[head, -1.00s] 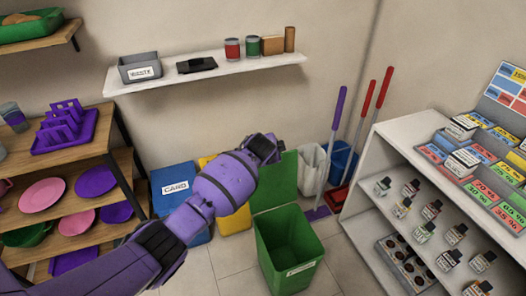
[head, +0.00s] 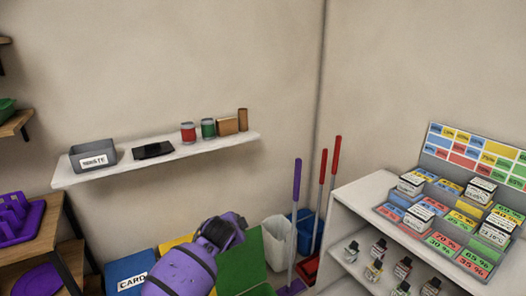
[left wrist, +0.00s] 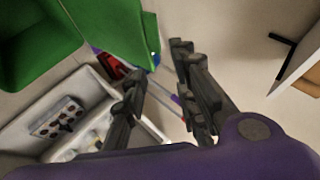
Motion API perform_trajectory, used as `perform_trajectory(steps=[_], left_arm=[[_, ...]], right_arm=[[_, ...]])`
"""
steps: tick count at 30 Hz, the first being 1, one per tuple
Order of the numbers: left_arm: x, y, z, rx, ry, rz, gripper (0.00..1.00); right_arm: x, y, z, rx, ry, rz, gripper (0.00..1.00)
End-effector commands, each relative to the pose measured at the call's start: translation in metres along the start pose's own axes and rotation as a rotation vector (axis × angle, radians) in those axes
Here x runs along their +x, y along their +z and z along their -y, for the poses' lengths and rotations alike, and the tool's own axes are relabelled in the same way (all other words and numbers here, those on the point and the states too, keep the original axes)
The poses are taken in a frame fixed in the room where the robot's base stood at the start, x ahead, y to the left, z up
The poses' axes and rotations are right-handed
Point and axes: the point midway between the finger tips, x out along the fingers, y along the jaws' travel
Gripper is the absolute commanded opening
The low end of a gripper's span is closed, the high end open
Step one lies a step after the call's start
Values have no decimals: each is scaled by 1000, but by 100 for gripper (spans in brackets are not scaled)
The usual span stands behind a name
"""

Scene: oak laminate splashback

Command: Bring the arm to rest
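My purple left arm (head: 185,268) rises from the bottom edge of the head view, in front of the bins, and hides parts of them. Its fingertips cannot be made out there. In the left wrist view my left gripper (left wrist: 158,64) has its two dark fingers spread apart. Nothing is held between them, and only floor and background things show past them. My right gripper is in neither view.
A wall shelf (head: 165,162) holds a grey waste box (head: 93,156), a black tray and several containers. A green bin (left wrist: 110,25) stands near the arm. Upright broom handles (head: 297,205) and a white display unit (head: 372,190) are to the right.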

Motion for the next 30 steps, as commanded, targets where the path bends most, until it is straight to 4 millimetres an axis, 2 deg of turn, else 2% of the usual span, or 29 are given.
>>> perform_trajectory(steps=[3,4,7,11,14,20,26,30], left_arm=[[-15,-35,17,-74,-54,-107,27],[-21,-42,14,-112,-63,-148,27],[-36,-42,-8,-217,-62,-227,27],[-53,-28,-41,-325,-45,-283,27],[-68,-9,-73,-416,-24,-308,27],[-120,51,-146,-630,18,-321,27],[-187,123,-215,-827,36,-266,27],[-241,176,-262,-932,39,-183,27]], right_arm=[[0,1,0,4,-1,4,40],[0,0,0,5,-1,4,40],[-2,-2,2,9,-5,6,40],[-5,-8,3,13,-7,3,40],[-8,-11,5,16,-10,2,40],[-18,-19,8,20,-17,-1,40],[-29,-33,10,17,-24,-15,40],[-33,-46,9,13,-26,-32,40]])
